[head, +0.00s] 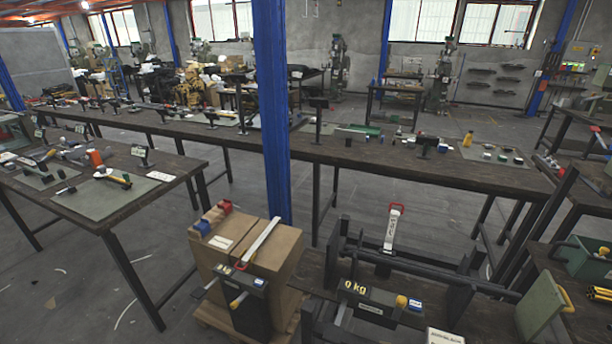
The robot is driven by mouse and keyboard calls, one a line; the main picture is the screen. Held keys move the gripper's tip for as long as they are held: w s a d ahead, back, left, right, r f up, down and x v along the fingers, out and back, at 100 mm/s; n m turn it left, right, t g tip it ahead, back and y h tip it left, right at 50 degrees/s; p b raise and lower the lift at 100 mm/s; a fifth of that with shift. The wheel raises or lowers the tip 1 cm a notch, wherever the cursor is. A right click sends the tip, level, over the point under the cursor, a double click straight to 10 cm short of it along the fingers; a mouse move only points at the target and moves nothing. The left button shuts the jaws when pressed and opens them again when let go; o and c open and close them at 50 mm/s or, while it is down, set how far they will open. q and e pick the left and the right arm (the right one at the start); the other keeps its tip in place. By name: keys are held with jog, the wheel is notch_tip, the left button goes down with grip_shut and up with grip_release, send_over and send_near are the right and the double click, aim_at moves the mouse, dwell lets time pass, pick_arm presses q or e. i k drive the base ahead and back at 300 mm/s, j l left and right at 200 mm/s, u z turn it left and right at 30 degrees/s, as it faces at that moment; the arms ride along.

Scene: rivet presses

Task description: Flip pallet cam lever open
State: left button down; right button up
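A wooden pallet (203,312) stands on the floor at the lower middle with brown cardboard boxes (280,252) on it. To the right, a second pale lever (391,228) with a red end stands nearly upright on a dark frame. I cannot tell for sure which of these is the cam lever. Neither of my grippers is in view.
A blue post (272,110) rises behind the boxes. A long workbench (340,152) crosses behind; another bench (100,218) stands at left. Bare floor (165,255) lies between left bench and pallet.

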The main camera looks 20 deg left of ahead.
aim_at(235, 303)
jog(key=u, duration=1.35)
jog(key=k+j+u, duration=0.25)
jog(key=j, duration=0.25)
